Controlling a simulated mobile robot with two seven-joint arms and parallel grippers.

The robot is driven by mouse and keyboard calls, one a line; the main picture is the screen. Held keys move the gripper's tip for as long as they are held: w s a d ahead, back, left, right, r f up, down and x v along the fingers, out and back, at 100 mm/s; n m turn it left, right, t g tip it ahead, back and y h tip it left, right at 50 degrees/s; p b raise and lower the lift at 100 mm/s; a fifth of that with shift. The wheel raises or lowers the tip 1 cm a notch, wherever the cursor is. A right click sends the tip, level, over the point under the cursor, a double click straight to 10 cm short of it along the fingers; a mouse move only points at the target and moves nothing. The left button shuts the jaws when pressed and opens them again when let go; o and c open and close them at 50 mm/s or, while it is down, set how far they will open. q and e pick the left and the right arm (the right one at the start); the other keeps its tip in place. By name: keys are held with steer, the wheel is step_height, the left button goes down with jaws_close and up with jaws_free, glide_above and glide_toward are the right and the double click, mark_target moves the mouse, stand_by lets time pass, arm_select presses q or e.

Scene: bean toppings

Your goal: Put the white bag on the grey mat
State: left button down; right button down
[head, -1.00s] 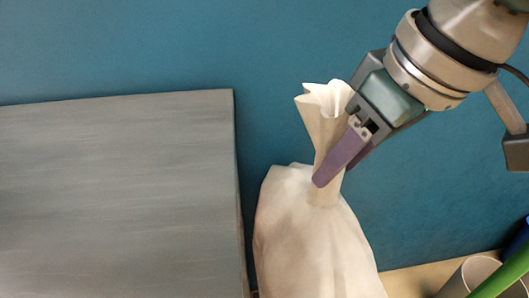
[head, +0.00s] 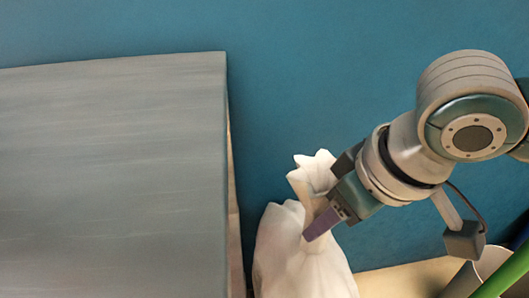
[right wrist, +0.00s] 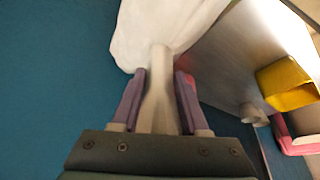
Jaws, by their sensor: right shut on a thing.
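The white bag (head: 300,262) hangs or stands upright at the lower middle of the head view, its lower end cut off by the frame. My right gripper (head: 316,226) is shut on its gathered neck, below the flared top. In the right wrist view, the neck runs between the two purple fingers (right wrist: 160,76), and the bag's body (right wrist: 165,30) spreads beyond them. My left gripper is not in view.
A blue surface (head: 330,80) fills the background. A tan ledge (head: 400,279), a pale cylindrical container (head: 490,264) and a green rod-like thing (head: 508,272) are at lower right. In the right wrist view, a yellow thing (right wrist: 288,84) and a pink-edged thing (right wrist: 298,144) lie right.

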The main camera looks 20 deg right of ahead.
mark_target(325, 238)
step_height(325, 238, down, 4)
steer(key=shift+r+b, duration=0.2)
steer(key=shift+b, duration=0.65)
steer(key=shift+w, duration=0.1)
steer(key=c, duration=0.7)
jaws_free()
steer(key=shift+f, duration=0.2)
steer(key=shift+c, duration=0.2)
steer(key=o, duration=0.3)
steer(key=p+v, duration=0.6)
steer(key=v, duration=0.6)
steer(key=s+a+y, duration=0.1)
steer(key=s+a, duration=0.4)
steer(key=a, duration=0.1)
steer(key=s+d, duration=0.1)
steer(key=s, duration=0.1)
steer(key=s+d+f+h, duration=0.1)
steer(key=s+d, duration=0.1)
steer(key=s+d+f+m+h, duration=0.1)
steer(key=s+d, duration=0.1)
steer(key=shift+s+g, duration=0.2)
steer(key=shift+g, duration=0.2)
